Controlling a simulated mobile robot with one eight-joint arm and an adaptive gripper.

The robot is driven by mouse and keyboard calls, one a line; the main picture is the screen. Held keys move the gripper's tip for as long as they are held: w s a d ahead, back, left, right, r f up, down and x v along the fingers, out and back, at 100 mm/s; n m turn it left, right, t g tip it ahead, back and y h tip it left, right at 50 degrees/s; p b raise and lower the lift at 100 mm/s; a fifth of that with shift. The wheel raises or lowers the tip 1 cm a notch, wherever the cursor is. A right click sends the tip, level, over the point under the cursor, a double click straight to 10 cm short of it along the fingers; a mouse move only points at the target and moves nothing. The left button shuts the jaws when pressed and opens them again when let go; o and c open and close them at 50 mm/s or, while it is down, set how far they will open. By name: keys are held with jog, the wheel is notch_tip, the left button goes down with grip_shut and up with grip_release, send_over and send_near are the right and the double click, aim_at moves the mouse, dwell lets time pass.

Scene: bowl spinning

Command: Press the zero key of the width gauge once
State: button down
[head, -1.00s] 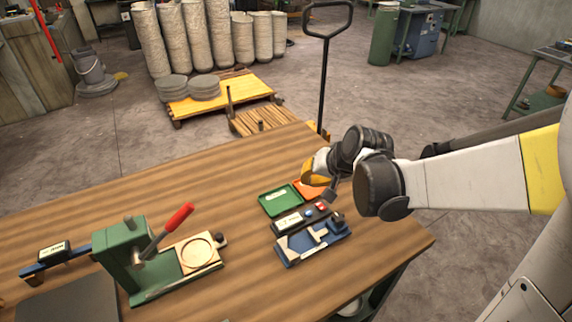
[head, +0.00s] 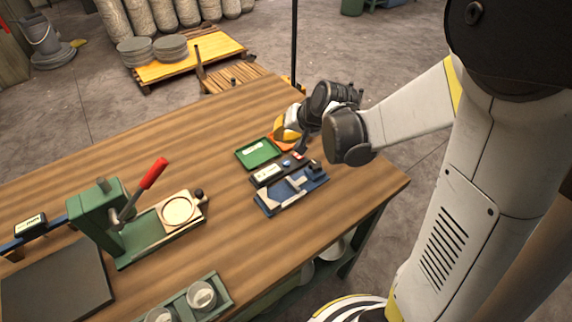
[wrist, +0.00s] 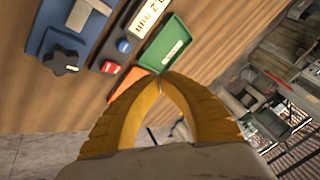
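The gauge by my gripper is a blue base (head: 268,207) with pale metal jaws (head: 291,189) and a dark display box (head: 268,173) behind them. In the wrist view the box's lit display (wrist: 150,14) shows digits and "mm". A round blue key (wrist: 124,46) and a red key (wrist: 110,67) sit beside it; I cannot read any label on them. My gripper (wrist: 160,76) is shut, its yellow fingertips meeting with nothing seen between them. In the head view its yellow fingers (head: 286,128) are just behind the box's key end. Contact with the keys does not show.
A green tray (head: 243,158) and an orange tray (head: 277,147) lie behind the box. A green press with a red lever (head: 154,172) stands left. Another small display (head: 30,224) sits on a blue rail farther left. A green cup holder (head: 222,297) is in front. Bare wood lies between.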

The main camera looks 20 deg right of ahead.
aim_at(283, 162)
notch_tip(283, 162, down, 7)
jog(key=b, duration=0.5)
jog(key=shift+r, duration=0.1)
dwell(1.1)
jog(key=shift+f+b, duration=0.4)
jog(key=shift+b, duration=0.05)
jog(key=shift+f+b, duration=0.4)
jog(key=shift+f, duration=0.1)
dwell(0.4)
jog(key=shift+r, duration=0.1)
jog(key=shift+r+p, duration=0.7)
jog(key=shift+r, duration=0.15)
notch_tip(283, 162, up, 5)
jog(key=p, duration=0.4)
